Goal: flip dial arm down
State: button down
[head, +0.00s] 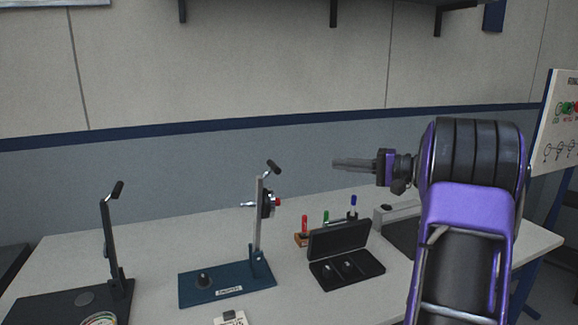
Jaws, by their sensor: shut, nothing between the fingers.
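A blue-based fixture (228,285) stands on the table left of centre. Its grey dial arm (258,220) stands upright, hinged at the base's right end, with a black handle (273,167) at the top. A small dark knob (203,281) sits on the base. My gripper (338,164) is shut and empty, pointing left at about the handle's height in the picture. It appears apart from the handle, to its right; the depth between them is hard to tell.
A black-based stand (118,290) with an upright lever is at the left. An open black case (345,270) lies right of the fixture, with coloured markers (326,218) behind it. A small box (397,212) and a printed board (560,130) are further right. A shelf hangs above.

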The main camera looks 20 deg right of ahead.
jog(key=s+a+x, duration=0.2)
jog(key=x, duration=1.1)
jog(key=shift+f, duration=0.25)
